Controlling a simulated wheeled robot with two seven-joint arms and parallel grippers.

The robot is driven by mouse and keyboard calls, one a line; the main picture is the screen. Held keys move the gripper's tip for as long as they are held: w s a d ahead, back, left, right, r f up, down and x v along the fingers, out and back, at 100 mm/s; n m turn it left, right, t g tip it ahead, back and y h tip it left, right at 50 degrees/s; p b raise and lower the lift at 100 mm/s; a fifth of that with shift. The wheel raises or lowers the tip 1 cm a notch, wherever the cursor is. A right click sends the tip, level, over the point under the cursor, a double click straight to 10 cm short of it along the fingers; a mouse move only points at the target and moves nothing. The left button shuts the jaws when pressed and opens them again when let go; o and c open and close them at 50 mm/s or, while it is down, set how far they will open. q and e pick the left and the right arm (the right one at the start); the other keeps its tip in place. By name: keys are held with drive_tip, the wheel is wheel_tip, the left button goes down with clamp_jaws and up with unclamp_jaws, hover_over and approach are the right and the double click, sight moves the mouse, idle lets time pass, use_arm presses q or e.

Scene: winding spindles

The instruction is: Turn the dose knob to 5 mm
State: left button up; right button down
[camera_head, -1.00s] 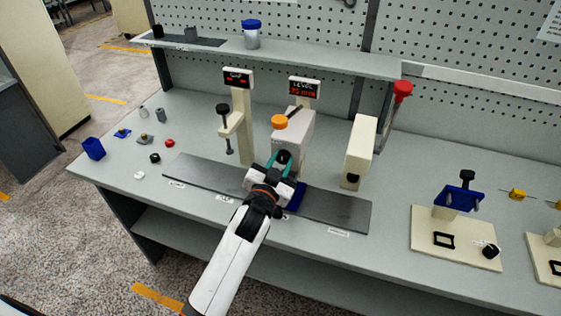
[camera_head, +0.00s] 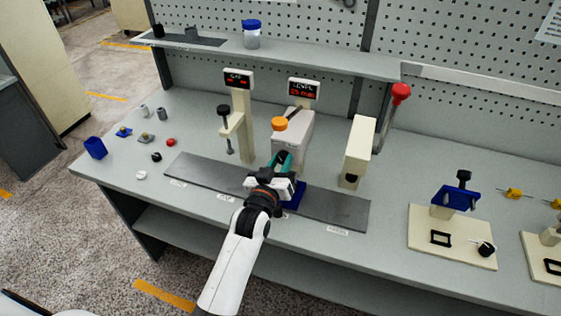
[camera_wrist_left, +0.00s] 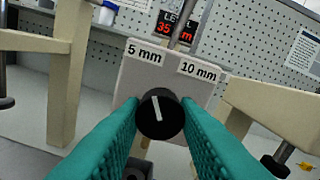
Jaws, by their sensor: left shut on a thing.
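The dose knob (camera_wrist_left: 160,113) is a round black knob with a white line, on the front of a pale box (camera_head: 294,130). In the left wrist view, the line's upper end leans left, pointing roughly at the "5 mm" label (camera_wrist_left: 145,52); the "10 mm" label (camera_wrist_left: 198,71) is to the right. My left gripper (camera_head: 281,160) is at the box front, its teal fingers (camera_wrist_left: 159,119) shut on the knob from both sides. My right gripper is not in view.
A level display (camera_head: 303,88) stands behind the box, which has an orange cap (camera_head: 279,124) on top. A cream clamp post (camera_head: 241,125) stands left, a cream block (camera_head: 358,150) right. A blue piece (camera_head: 294,196) lies below the gripper on the grey strip (camera_head: 335,208).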

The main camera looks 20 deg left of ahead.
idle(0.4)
use_arm(q)
drive_tip(key=o, duration=1)
drive_tip(key=shift+c, duration=0.2)
drive_tip(key=s+b, duration=0.2)
drive_tip(key=s, duration=1)
drive_tip(key=shift+a+b, duration=0.2)
drive_tip(key=shift+b, duration=0.15)
